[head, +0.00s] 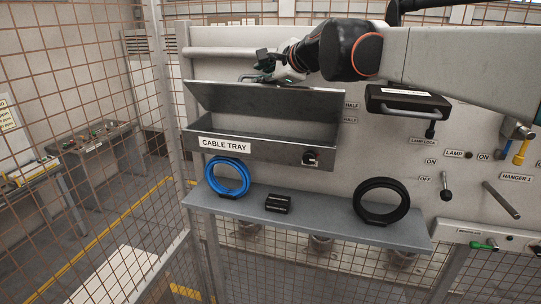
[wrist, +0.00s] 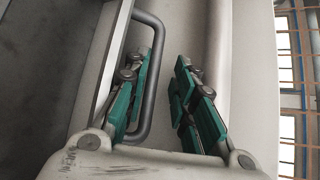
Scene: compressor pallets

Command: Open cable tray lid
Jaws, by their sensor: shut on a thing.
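The grey metal cable tray (head: 205,145) is fixed to the wall panel and labelled "CABLE TRAY". Its lid (head: 235,98) is tilted up, and a dark opening shows between the lid and the tray front. My gripper (head: 258,72) is at the lid's upper edge. In the wrist view, my gripper (wrist: 165,98) has its green-padded fingers on either side of the bar of the lid handle (wrist: 150,75) and is shut on it. The tray's inside is mostly hidden.
A shelf (head: 320,226) below holds a blue cable coil (head: 228,178), a small black box (head: 278,203) and a black coil (head: 381,202). A black-lidded box (head: 408,101), a lever (head: 446,190) and a hanger peg (head: 500,199) are to the right. Mesh fencing (head: 80,60) stands at left.

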